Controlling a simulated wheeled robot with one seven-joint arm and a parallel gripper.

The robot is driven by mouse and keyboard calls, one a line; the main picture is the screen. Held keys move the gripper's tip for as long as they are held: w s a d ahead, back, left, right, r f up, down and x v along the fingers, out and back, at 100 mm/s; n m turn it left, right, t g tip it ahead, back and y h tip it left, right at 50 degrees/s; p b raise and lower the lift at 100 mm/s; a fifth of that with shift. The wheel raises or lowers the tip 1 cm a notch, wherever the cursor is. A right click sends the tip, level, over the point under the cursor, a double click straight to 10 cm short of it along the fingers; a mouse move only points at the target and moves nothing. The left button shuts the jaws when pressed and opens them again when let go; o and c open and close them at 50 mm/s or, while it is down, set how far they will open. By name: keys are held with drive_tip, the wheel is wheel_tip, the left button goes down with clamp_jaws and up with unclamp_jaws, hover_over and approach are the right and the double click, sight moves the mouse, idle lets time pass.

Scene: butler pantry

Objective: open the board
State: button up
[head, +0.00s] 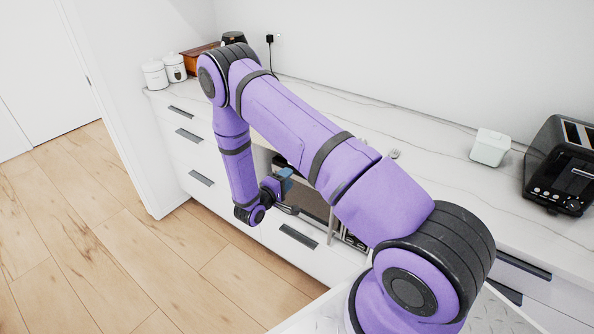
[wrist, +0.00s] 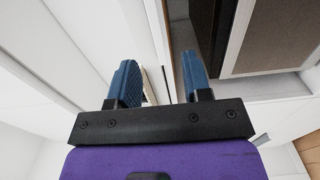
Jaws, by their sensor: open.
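My gripper (wrist: 158,78) is open at the open bay in the white cabinet front, and its blue fingers show clearly in the wrist view. In the head view my gripper (head: 284,184) is partly hidden behind my own arm. In the wrist view a thin, pale, wood-edged panel (wrist: 158,28) runs down between the fingers; I cannot tell whether it is the board or whether a finger touches it. A brown panel with a grey surround (wrist: 273,38) lies to the right of the fingers. No part is clearly identifiable as the board.
The white counter (head: 420,185) runs along the wall. On it stand white canisters (head: 155,75), a wooden box (head: 198,60), a small white box (head: 490,147) and a black toaster (head: 563,165). Drawer handles (head: 299,236) project below. The wooden floor (head: 130,260) is clear at left.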

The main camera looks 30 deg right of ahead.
drive_tip(key=x, duration=0.6)
drive_tip(key=shift+d, duration=0.1)
clamp_jaws()
